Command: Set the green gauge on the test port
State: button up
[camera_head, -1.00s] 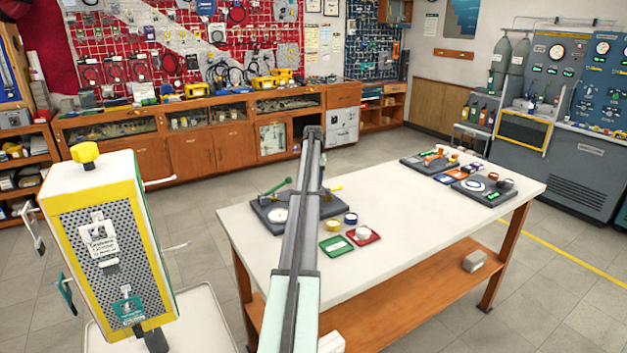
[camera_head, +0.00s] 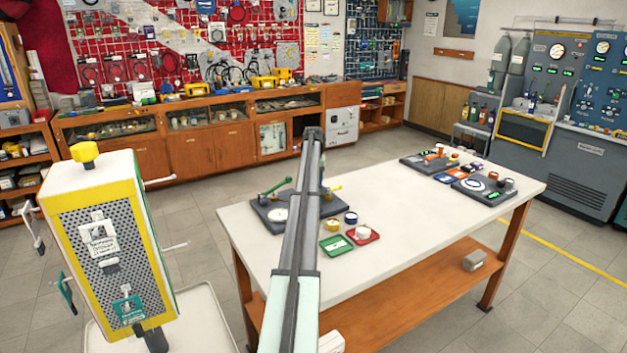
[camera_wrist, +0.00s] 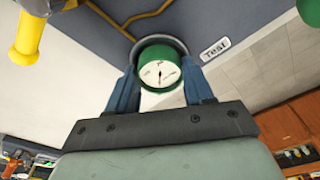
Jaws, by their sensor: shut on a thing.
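In the wrist view, my gripper (camera_wrist: 160,74) is shut on the green gauge (camera_wrist: 159,70), with one blue finger on each side. The gauge's white dial with a dark needle faces the camera. A grey ring (camera_wrist: 176,44) shows behind the gauge's upper edge. The Test label (camera_wrist: 215,49) is on the dark plate just right of the gauge. The gauge hides what lies directly behind it, so I cannot tell whether it touches the port. In the head view, my arm hides the gripper and gauge.
The dark plate (camera_head: 262,217) lies on the white table (camera_head: 405,225), with a green lever (camera_head: 276,185) on it. A yellow pipe (camera_wrist: 28,35) shows left of the gauge in the wrist view. A green tray (camera_head: 337,246) and red tray (camera_head: 374,238) stand near the table's front.

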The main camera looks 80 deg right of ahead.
jog(key=shift+f, duration=0.15)
jog(key=o, duration=1.2)
jog(key=shift+c, duration=0.2)
jog(key=shift+o, duration=0.4)
jog(key=shift+o, duration=1.4)
jog(key=shift+r, duration=4)
